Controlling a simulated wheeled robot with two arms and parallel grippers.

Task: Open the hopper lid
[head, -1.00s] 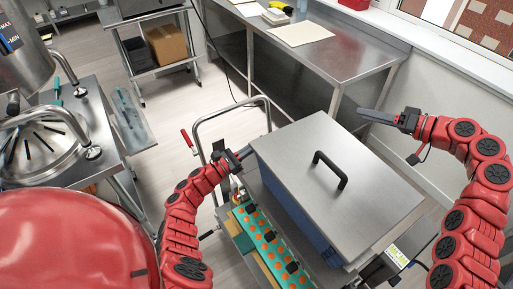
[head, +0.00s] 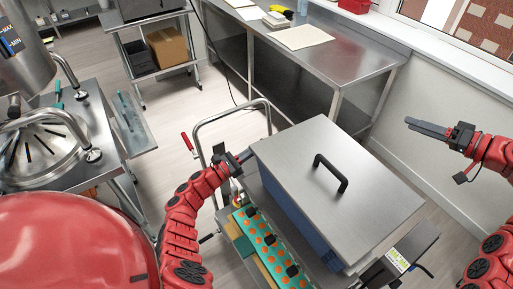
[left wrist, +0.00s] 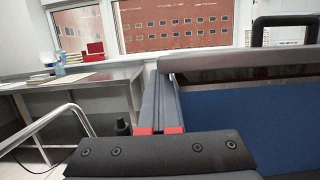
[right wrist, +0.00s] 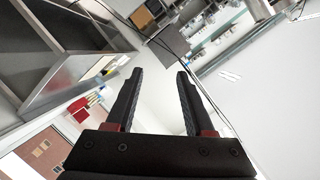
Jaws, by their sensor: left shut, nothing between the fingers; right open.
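The hopper lid (head: 300,185) is a flat steel cover with a black handle (head: 330,172). It lies closed on the blue hopper (head: 310,228). In the left wrist view the lid's rim (left wrist: 240,65) and the hopper's blue wall (left wrist: 270,115) show on the right. My left gripper (head: 247,155) is shut and empty at the lid's far-left corner. Its fingertips (left wrist: 165,82) are close to the rim; I cannot tell whether they touch it. My right gripper (head: 411,124) is open and empty, in the air right of the lid, well apart from it.
A teal mould tray (head: 262,240) with orange gummies sits below the hopper's left side. Free floor and wall lie right of the hopper.

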